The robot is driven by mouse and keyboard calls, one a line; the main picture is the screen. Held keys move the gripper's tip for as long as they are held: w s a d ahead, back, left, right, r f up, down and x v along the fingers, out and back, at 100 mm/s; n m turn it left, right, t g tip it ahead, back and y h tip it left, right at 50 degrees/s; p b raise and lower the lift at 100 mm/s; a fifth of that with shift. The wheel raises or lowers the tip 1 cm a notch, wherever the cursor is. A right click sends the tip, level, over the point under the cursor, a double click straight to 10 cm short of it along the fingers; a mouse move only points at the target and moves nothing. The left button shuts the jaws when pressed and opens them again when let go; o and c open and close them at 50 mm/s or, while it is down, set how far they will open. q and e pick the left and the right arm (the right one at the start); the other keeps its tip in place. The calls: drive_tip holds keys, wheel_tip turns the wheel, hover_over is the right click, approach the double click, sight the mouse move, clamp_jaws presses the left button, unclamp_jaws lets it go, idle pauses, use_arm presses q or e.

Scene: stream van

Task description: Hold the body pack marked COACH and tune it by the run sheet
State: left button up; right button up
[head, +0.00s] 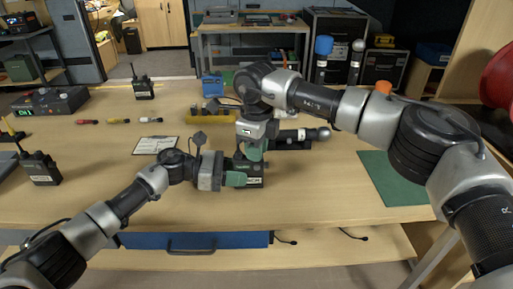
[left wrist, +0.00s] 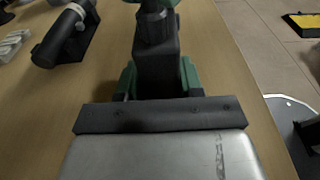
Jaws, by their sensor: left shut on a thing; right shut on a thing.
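A dark body pack (head: 250,170) stands above the wooden table near its front middle, with a white label that is too small to read surely. My left gripper (head: 240,179), with green fingers, is shut on its lower body. The left wrist view shows the dark pack (left wrist: 157,70) between the two green fingers. My right gripper (head: 251,152) comes from above and is shut at the pack's top; the exact part it grips is hidden. A paper sheet on a clipboard (head: 156,145), likely the run sheet, lies left of the grippers; its writing is unreadable.
Another labelled pack (head: 40,169) stands at the left, and one (head: 144,88) at the back. A receiver (head: 50,100) with a green display is at the back left. A microphone (head: 305,135) rests in a dark holder right of the grippers. A green mat (head: 392,178) lies at right.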

drive_tip(key=o, duration=0.5)
drive_tip(key=shift+o, duration=0.2)
drive_tip(key=shift+r, duration=3)
use_arm(q)
drive_tip(key=o, duration=1.1)
